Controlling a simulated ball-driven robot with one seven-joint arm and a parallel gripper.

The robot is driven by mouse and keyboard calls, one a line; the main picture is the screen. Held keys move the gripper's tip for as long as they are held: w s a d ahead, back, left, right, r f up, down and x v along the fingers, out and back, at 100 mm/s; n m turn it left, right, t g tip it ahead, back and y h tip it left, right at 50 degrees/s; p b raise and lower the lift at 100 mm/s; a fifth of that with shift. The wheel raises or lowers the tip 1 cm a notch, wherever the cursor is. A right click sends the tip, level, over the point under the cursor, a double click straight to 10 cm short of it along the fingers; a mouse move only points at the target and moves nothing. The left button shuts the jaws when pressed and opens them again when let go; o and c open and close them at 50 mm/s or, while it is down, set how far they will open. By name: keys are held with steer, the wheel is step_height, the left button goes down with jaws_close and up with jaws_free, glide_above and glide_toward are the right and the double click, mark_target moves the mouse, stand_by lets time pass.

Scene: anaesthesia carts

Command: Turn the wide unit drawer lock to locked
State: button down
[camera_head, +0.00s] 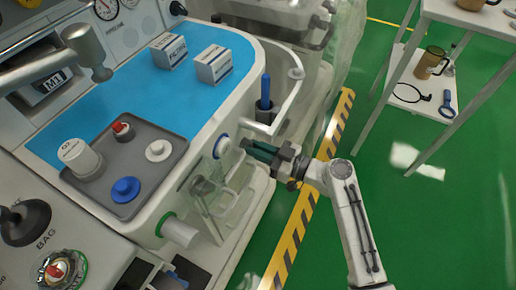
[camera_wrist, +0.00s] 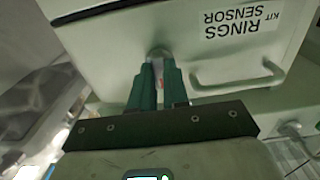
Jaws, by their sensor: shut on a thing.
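In the wrist view my gripper (camera_wrist: 158,72) points at a pale drawer front (camera_wrist: 225,52). Its green fingers are close together around a small grey round knob, the drawer lock (camera_wrist: 158,51), left of the drawer's handle. The fingers cover most of the lock, so I cannot tell which way it is turned. In the head view my gripper (camera_head: 258,150) is at the cart's right side, beside clear bins; the lock itself is hidden there.
The drawer's bar handle (camera_wrist: 240,80) sits close to the right finger. A holder with a blue pen-like item (camera_head: 265,92) stands just above my gripper in the head view. A white table (camera_head: 480,22) stands at the upper right. Green floor between is mostly clear.

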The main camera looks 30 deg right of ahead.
steer(key=shift+m, duration=0.4)
steer(key=m+p, duration=0.5)
steer(key=m, duration=1.2)
steer(key=shift+r, duration=0.1)
steer(key=shift+p, duration=0.3)
steer(key=c, duration=1.1)
jaws_free()
steer(key=shift+s, duration=0.1)
steer(key=v, duration=1)
steer(key=shift+s+d, duration=0.2)
steer(key=shift+s, duration=0.05)
